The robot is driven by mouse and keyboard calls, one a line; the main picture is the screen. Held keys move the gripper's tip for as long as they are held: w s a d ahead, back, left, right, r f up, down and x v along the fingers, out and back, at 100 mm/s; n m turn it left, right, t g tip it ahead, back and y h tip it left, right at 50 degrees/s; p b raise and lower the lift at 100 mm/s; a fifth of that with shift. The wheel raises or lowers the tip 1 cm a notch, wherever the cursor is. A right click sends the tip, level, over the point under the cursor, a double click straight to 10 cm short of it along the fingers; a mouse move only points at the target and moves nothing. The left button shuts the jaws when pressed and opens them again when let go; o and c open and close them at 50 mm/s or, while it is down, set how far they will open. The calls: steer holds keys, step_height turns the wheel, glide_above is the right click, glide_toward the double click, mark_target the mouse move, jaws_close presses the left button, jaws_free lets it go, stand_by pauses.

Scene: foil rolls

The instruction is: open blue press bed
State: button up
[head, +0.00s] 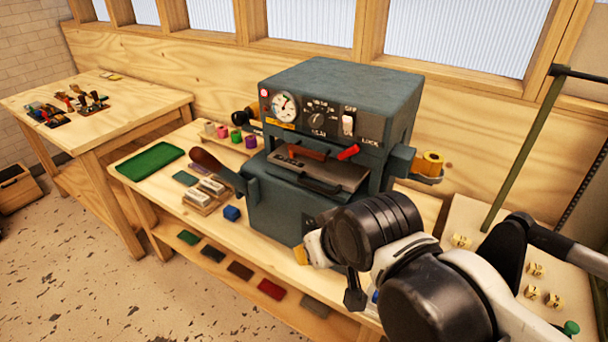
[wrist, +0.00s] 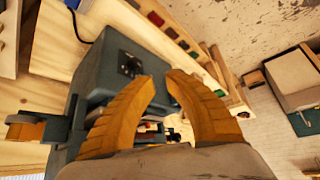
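The blue-grey press (head: 335,130) stands on the wooden bench in the head view. Its front panel carries a dial, a knob, a switch and a red lever. The press bed (head: 322,172) is a grey plate with a dark bar handle (head: 318,187) at its front edge, under the panel. In the wrist view the press (wrist: 110,70) lies beyond my gripper. My gripper (wrist: 159,78) has two curved yellow fingers, spread apart with nothing between them. In the head view my arm is at the front right of the press and mostly hides the gripper.
A green tray (head: 151,162), foil rolls (head: 222,132) and a blue block (head: 232,213) lie left of the press. A wooden-handled lever (head: 207,160) sticks out at its left side. A yellow roll (head: 431,163) sits on its right. Coloured pieces lie on the lower shelf (head: 165,228).

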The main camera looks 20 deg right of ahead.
step_height(320, 180, up, 6)
steer(key=n+g+y+p, duration=0.1)
steer(key=n+g+p, duration=0.1)
steer(key=n+p, duration=0.5)
glide_above(321, 188)
steer(key=s+d, duration=0.1)
steer(key=s, duration=0.3)
steer(key=b+x, duration=0.1)
steer(key=x, duration=0.2)
steer(key=b+x, duration=0.1)
steer(key=x, duration=0.2)
steer(key=b+x, duration=0.1)
steer(key=x, duration=0.3)
steer(key=shift+s+f, duration=0.2)
steer(key=shift+s, duration=0.05)
jaws_close()
